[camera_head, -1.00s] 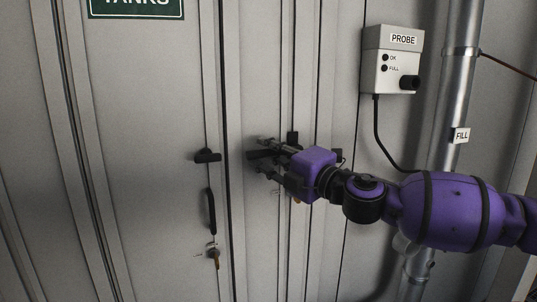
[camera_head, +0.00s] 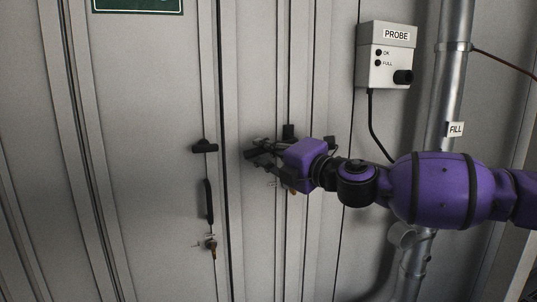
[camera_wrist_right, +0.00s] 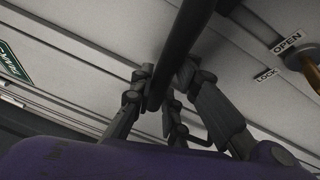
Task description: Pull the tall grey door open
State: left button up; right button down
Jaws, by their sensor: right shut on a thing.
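A tall grey door (camera_head: 255,220) fills the middle of the head view and looks closed. My right gripper (camera_head: 256,154) is at the door, its arm coming in from the right. In the right wrist view its fingers (camera_wrist_right: 165,95) are shut around a dark bar handle (camera_wrist_right: 186,40). My purple hand hides most of this handle in the head view. A black fitting (camera_head: 288,131) shows just above the hand. My left gripper is not in view.
The neighbouring grey panel at left has a black latch (camera_head: 205,147), a dark handle (camera_head: 208,200) and a key (camera_head: 211,246). A probe box (camera_head: 388,55) with a hanging cable and a metal fill pipe (camera_head: 450,90) stand at right, close to my arm. OPEN (camera_wrist_right: 287,42) and LOCK (camera_wrist_right: 266,74) labels show.

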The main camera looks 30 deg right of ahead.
jog(key=shift+f+n, duration=0.3)
jog(key=shift+n, duration=0.1)
jog(key=shift+s+d+f+n+g+p, duration=0.1)
jog(key=shift+f+n+g+p, duration=0.1)
jog(key=shift+n+g+p, duration=0.15)
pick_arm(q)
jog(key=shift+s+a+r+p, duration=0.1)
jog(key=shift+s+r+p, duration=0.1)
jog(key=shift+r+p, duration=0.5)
pick_arm(e)
jog(key=shift+d+f+n+g+h, duration=0.15)
jog(key=shift+d+f+n+g, duration=0.25)
jog(key=shift+f+n, duration=0.45)
jog(key=shift+d+f+n+g+h, duration=0.15)
jog(key=shift+d+f+n+g, duration=0.2)
jog(key=shift+f+n, duration=0.45)
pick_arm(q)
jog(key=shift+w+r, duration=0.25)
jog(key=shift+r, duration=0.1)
pick_arm(e)
jog(key=shift+s, duration=0.1)
